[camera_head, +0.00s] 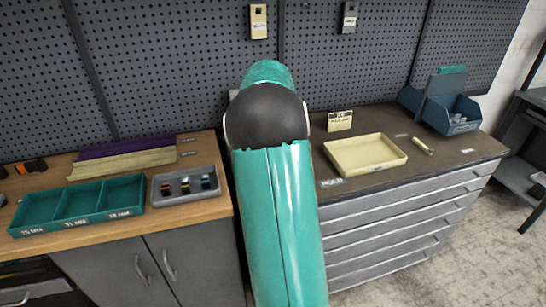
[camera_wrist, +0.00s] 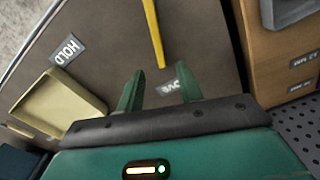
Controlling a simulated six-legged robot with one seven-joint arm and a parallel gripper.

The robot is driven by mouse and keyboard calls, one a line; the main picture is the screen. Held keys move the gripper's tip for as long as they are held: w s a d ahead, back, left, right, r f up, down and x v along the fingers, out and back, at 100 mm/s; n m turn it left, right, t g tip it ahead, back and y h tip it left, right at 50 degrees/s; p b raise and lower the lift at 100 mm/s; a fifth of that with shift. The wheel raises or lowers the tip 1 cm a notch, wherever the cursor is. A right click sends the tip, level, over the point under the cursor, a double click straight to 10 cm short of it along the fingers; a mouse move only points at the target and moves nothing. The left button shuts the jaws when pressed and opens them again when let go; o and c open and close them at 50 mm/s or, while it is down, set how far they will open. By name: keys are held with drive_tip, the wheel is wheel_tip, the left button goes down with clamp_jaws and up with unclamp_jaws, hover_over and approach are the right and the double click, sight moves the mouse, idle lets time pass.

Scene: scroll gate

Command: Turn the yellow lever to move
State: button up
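The yellow lever (camera_wrist: 153,32) shows in the wrist view as a thin bar running from the top edge down to just ahead of my fingers. My gripper (camera_wrist: 160,72) has its two green fingers spread apart, with the lever's end in line with the gap. I cannot tell how near in depth the lever is. A label, partly covered by a finger and reading "OVE" (camera_wrist: 173,90), lies by the right finger. A HOLD label (camera_wrist: 68,50) lies to the left; it also shows in the head view (camera_head: 331,182). In the head view my arm hides the lever and gripper.
A cream tray (camera_head: 365,153) sits on the dark-topped drawer cabinet, with a blue bin (camera_head: 452,112) at its back right. On the wooden bench at left are a teal three-part tray (camera_head: 80,205) and a grey tray (camera_head: 187,203) of small parts. A pegboard stands behind.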

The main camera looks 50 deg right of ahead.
wheel_tip(320, 180, up, 5)
idle(0.3)
idle(0.4)
